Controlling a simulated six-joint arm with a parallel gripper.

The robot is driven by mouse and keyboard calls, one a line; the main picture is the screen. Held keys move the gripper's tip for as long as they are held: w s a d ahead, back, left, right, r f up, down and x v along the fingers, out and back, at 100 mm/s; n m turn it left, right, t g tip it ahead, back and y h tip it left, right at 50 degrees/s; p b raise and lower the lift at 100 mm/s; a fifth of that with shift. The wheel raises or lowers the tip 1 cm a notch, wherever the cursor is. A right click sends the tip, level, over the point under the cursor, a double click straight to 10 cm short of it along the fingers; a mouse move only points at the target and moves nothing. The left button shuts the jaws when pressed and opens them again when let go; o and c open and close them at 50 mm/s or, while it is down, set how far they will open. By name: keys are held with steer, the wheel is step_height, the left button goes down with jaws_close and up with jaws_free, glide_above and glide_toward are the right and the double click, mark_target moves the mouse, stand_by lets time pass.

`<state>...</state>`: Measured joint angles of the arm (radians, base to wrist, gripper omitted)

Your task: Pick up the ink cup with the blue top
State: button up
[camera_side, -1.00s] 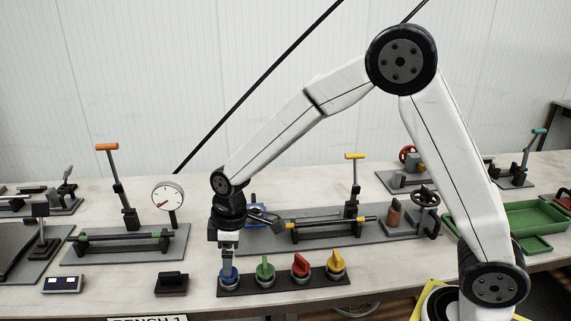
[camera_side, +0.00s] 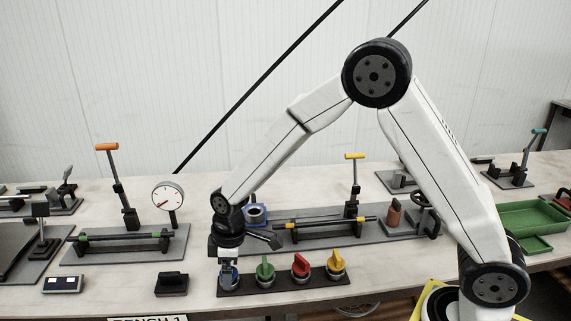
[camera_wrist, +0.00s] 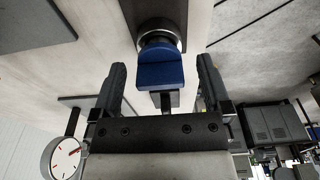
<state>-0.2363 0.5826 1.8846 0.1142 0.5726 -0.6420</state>
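The ink cup with the blue top (camera_wrist: 162,70) sits between the two spread fingers of my gripper (camera_wrist: 160,80) in the wrist view, with clear gaps on both sides. In the side view this cup (camera_side: 229,279) stands at the left end of the dark strip (camera_side: 285,286), mostly hidden by my gripper (camera_side: 229,270), which points down over it. To its right on the strip stand cups with a green top (camera_side: 265,269), a red top (camera_side: 301,265) and a yellow top (camera_side: 336,263).
A black block (camera_side: 172,285) lies left of the strip. A round dial (camera_side: 167,197) stands behind. A grey plate with a rod fixture (camera_side: 330,223) lies behind the cups. A green tray (camera_side: 530,217) is at far right. Bare table shows between the black block and the strip.

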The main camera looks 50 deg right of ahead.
jaws_close()
steer(key=shift+r, duration=0.15)
steer(key=shift+r, duration=0.5)
step_height(320, 180, up, 2)
steer(key=s+d+r, duration=0.3)
steer(key=s+r, duration=0.6)
steer(key=s, duration=0.4)
steer(key=shift+s+r, duration=0.35)
stand_by(0.3)
